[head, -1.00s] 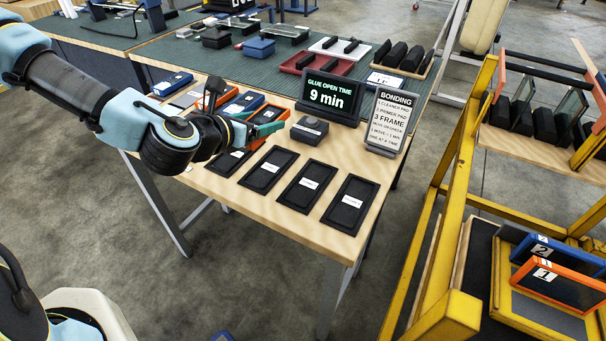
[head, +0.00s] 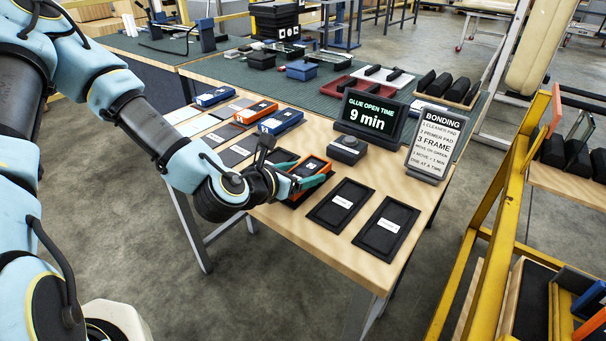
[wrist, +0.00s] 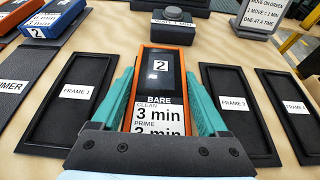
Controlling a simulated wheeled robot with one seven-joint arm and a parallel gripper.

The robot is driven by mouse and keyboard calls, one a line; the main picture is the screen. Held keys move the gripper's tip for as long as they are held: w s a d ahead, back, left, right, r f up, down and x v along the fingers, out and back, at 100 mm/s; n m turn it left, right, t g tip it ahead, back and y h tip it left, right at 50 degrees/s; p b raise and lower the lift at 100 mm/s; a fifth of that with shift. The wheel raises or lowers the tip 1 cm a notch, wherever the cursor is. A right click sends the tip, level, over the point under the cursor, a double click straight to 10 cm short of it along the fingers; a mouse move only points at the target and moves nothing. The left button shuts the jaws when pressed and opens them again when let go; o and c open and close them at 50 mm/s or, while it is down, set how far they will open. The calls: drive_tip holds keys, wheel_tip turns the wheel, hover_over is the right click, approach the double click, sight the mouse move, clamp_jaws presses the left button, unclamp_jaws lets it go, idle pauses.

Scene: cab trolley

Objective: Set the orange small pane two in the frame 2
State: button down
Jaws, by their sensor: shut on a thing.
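The orange small pane (head: 312,165) has a dark face and a "2" label. In the wrist view the pane (wrist: 160,75) also carries "BARE", "CLEAN 3 min" and "PRIME 2 min". My gripper (wrist: 161,72) is shut on the pane, one teal finger on each long side. The gripper (head: 308,172) is over the row of black frames, between frame 1 (wrist: 75,112) and frame 3 (wrist: 235,125). Frame 2's place is beneath the pane, largely hidden. I cannot tell whether the pane is raised or seated.
Frame 4 (head: 388,226) lies right of frame 3 (head: 341,205). A dark button box (head: 347,149) stands just behind the pane, with the 9 min display (head: 370,117) and bonding sign (head: 436,142) beyond. Other panes, including a blue one (head: 280,121), lie left. A yellow trolley (head: 478,240) stands right.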

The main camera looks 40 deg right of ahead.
unclamp_jaws()
drive_tip(key=shift+f, duration=0.1)
drive_tip(key=shift+r, duration=0.25)
drive_tip(key=shift+a+r+p, duration=0.3)
drive_tip(key=shift+a+p, duration=0.1)
drive_tip(key=shift+p, duration=0.6)
drive_tip(key=p+v, duration=0.5)
drive_tip(key=p, duration=0.3)
drive_tip(key=shift+r+p, duration=0.1)
drive_tip(key=shift+p, duration=0.25)
drive_tip(key=p+v, duration=0.4)
drive_tip(key=p, duration=0.1)
drive_tip(key=shift+s+a, duration=0.1)
drive_tip(key=shift+a, duration=0.2)
drive_tip(key=shift+s+a+p, duration=0.2)
drive_tip(key=shift+a+p, duration=0.45)
drive_tip(key=shift+p, duration=0.2)
